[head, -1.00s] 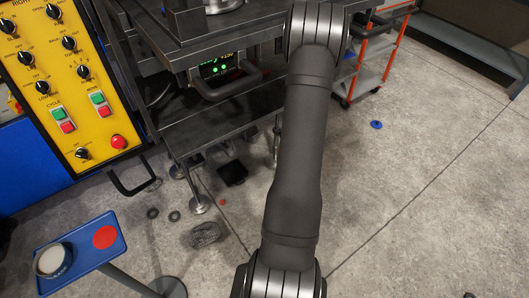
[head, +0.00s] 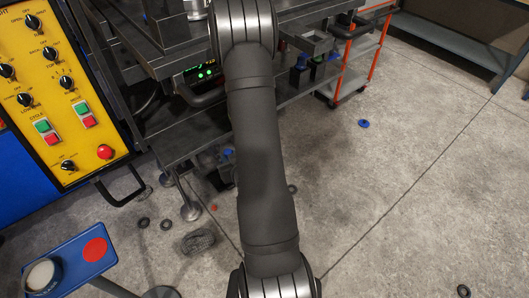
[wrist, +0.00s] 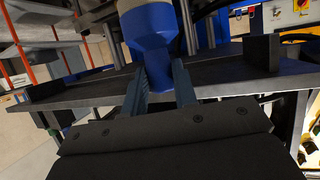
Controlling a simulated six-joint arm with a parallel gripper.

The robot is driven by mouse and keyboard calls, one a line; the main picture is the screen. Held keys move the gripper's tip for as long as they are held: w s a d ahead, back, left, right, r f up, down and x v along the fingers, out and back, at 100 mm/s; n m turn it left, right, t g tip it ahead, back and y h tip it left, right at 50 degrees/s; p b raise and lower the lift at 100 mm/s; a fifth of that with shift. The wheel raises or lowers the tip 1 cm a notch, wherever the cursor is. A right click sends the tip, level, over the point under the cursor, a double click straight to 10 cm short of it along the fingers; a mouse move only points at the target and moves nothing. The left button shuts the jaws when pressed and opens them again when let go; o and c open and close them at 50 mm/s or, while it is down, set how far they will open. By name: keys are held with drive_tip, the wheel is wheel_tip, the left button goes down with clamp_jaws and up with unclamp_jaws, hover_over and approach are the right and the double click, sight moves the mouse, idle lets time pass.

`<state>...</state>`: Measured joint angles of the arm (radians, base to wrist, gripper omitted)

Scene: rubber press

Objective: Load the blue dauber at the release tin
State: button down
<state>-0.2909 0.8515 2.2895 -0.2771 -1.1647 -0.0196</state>
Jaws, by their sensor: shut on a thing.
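In the wrist view my gripper (wrist: 160,82) is shut on the blue dauber (wrist: 152,47), a blue body that narrows to a neck between the two fingers. Its upper end runs out of the top of the picture. In the head view my arm hides the gripper and the dauber. The round, pale release tin (head: 41,277) stands on a small blue stand (head: 66,271) at the lower left, well apart from my arm.
A red disc (head: 95,250) lies on the stand beside the tin. A yellow control panel (head: 60,90) stands at the left. The dark press bench (head: 205,125) lies behind my arm. An orange-framed cart (head: 352,70) is at the upper right. The floor at right is mostly clear.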

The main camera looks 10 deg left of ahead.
drive_tip(key=s+a+r+n+g+y, duration=0.3)
drive_tip(key=s+a+r+n+g, duration=0.1)
drive_tip(key=s+a, duration=1)
drive_tip(key=s+a+r+n+g+y, duration=0.35)
drive_tip(key=s+a, duration=0.85)
drive_tip(key=s, duration=0.4)
drive_tip(key=s+a+r+n+g+y, duration=0.3)
drive_tip(key=s+a+r+n, duration=0.2)
drive_tip(key=s+a, duration=0.9)
drive_tip(key=shift+m, duration=0.25)
drive_tip(key=shift+s+d+f, duration=0.1)
drive_tip(key=shift+d+f, duration=0.05)
drive_tip(key=shift+f, duration=0.75)
drive_tip(key=shift+s+d+f, duration=0.1)
drive_tip(key=shift+d+f, duration=0.1)
drive_tip(key=shift+f, duration=0.65)
drive_tip(key=shift+s+d+f, duration=0.1)
drive_tip(key=shift+d+f, duration=0.05)
drive_tip(key=shift+f, duration=0.75)
drive_tip(key=shift+f, duration=0.7)
wheel_tip(320, 180, up, 7)
